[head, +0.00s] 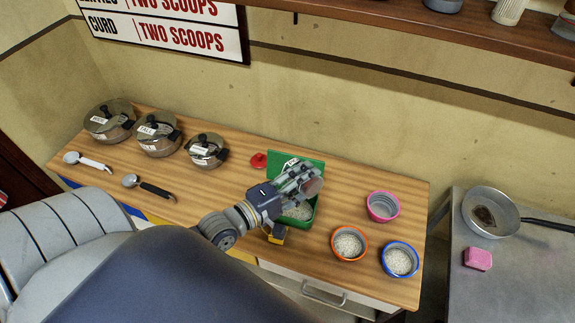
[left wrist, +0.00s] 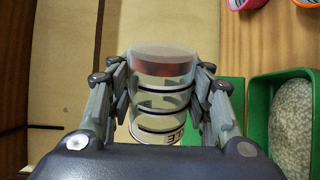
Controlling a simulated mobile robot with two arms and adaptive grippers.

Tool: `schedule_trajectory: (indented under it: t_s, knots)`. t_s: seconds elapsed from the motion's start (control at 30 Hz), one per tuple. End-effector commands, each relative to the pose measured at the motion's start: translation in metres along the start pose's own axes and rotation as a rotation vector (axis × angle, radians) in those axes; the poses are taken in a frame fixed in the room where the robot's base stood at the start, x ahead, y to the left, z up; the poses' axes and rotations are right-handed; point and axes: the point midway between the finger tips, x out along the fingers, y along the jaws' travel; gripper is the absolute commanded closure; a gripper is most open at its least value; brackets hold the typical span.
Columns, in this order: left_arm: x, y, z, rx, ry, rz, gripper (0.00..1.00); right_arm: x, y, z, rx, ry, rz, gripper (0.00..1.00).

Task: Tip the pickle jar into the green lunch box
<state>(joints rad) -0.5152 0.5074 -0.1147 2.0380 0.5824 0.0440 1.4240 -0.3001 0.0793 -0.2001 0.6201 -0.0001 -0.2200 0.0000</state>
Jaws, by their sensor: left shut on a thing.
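My left gripper (head: 300,182) is shut on the pickle jar, holding it above the green lunch box (head: 312,221). The jar is clear with dark bands and a partly hidden label; it shows between the fingers in the left wrist view (left wrist: 160,100). Reddish contents sit at its far end there. In the head view the jar (head: 314,187) looks tilted, mostly covered by the gripper. The lunch box holds white rice and also shows at right in the left wrist view (left wrist: 256,120); I see no pickle on the visible rice. My right gripper is not in view.
A red lid (head: 259,160) lies left of the lunch box. Pink (head: 383,216), orange (head: 349,257) and blue (head: 401,273) bowls stand at right. Lidded pots (head: 158,145) and two ladles (head: 148,187) are at left. A steel table with a pan (head: 490,226) stands far right.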

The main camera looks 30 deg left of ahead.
Motion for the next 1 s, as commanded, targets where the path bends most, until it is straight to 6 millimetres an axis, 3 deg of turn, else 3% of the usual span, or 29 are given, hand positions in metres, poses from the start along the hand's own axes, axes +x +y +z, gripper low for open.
schedule_trajectory:
  t_s: [1.0]
  knots:
    - [-0.0007, 0.0075, -0.0044, -0.135, -0.014, 0.007, 0.8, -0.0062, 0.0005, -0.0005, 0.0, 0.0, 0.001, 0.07]
